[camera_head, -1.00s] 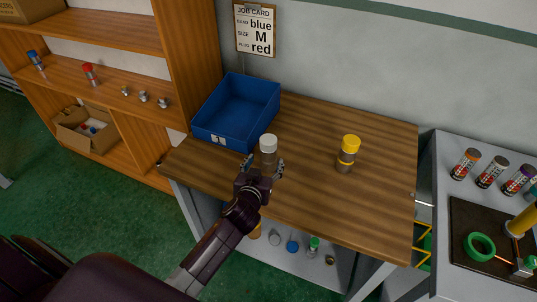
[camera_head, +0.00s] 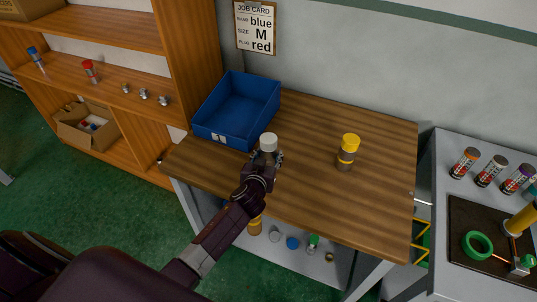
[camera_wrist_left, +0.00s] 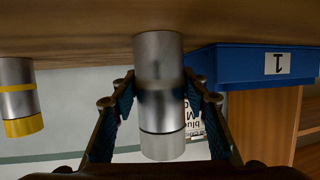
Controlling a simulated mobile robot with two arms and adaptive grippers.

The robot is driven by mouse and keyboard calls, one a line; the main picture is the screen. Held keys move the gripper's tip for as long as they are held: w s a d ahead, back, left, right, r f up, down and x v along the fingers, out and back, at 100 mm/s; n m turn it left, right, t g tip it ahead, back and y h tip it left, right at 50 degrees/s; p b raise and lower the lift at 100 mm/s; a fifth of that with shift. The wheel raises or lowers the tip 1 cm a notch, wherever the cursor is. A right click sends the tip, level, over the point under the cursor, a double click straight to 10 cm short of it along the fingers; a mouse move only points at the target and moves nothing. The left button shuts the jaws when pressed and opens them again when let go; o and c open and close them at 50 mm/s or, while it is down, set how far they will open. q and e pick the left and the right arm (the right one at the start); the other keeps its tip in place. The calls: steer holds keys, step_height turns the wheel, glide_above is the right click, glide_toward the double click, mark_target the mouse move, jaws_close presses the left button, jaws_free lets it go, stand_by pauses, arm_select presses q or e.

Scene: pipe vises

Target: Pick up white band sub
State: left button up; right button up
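The white band sub (camera_head: 268,142), a grey metal cylinder with a white top, stands upright on the wooden workbench (camera_head: 330,215), just in front of the blue bin. My left gripper (camera_head: 266,160) is at it, with one finger on each side. The gripper hides the sub's lower part in the head view. My right gripper is not in view.
The blue bin (camera_head: 213,128) stands close behind the sub. A yellow-banded sub (camera_head: 347,150) stands to the right. A job card (camera_head: 257,28) hangs on the wall. Several capped parts are on a shelf below the bench. The bench's right front is clear.

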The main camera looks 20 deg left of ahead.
arm_select(q)
steer(key=c, duration=1)
steer(key=shift+w+r, duration=0.1)
jaws_close()
